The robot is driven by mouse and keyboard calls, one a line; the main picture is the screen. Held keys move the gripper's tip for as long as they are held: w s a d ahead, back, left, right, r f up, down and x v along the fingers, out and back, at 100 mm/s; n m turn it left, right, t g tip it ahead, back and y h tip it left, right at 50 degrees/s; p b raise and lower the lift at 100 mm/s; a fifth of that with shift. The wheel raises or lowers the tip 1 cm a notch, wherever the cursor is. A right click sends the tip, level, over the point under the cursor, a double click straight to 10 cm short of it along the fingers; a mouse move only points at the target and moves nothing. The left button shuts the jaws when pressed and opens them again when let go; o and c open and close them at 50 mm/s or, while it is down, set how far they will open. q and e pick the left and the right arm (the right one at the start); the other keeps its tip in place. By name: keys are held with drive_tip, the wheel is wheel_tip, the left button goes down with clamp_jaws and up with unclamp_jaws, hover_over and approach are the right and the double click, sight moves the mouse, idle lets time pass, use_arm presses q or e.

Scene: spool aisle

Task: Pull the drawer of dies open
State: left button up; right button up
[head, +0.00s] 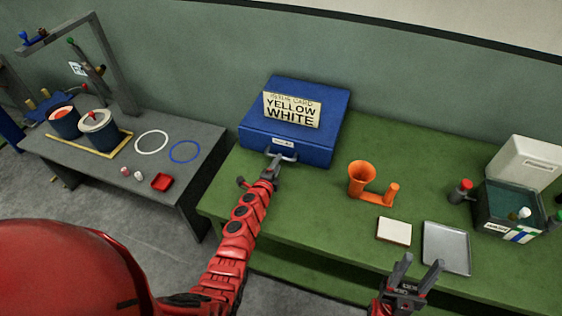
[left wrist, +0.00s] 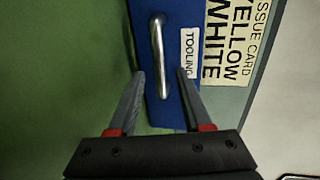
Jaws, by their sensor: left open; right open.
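The blue drawer box (head: 325,107) stands on the green table against the wall, and its front looks closed. A metal bar handle (head: 283,156) is on the front under a small white label. In the left wrist view the handle (left wrist: 158,55) is a silver bar on the blue front (left wrist: 172,107), beside a label reading TOOLING. My left gripper (head: 275,163) is open at the handle. In the left wrist view its fingers (left wrist: 160,82) lie on either side of the handle, apart from it. My right gripper (head: 420,275) is open and empty near the grey tray. The dies are hidden.
A card reading YELLOW WHITE (head: 292,110) stands on the box. On the green table (head: 330,235) are an orange funnel-like stand (head: 370,182), a white pad (head: 394,231), a grey tray (head: 447,247) and a dark green bin (head: 507,208). A grey table (head: 110,195) stands at left.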

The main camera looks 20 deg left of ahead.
use_arm(q)
drive_tip(key=b+x, duration=0.2)
drive_tip(key=x, duration=0.2)
drive_tip(key=shift+s+a+f, duration=0.1)
drive_tip(key=shift+a+f, duration=0.05)
drive_tip(key=shift+f, duration=0.05)
drive_tip(key=shift+w+r, duration=0.1)
drive_tip(key=shift+w, duration=0.25)
clamp_jaws()
idle(1.0)
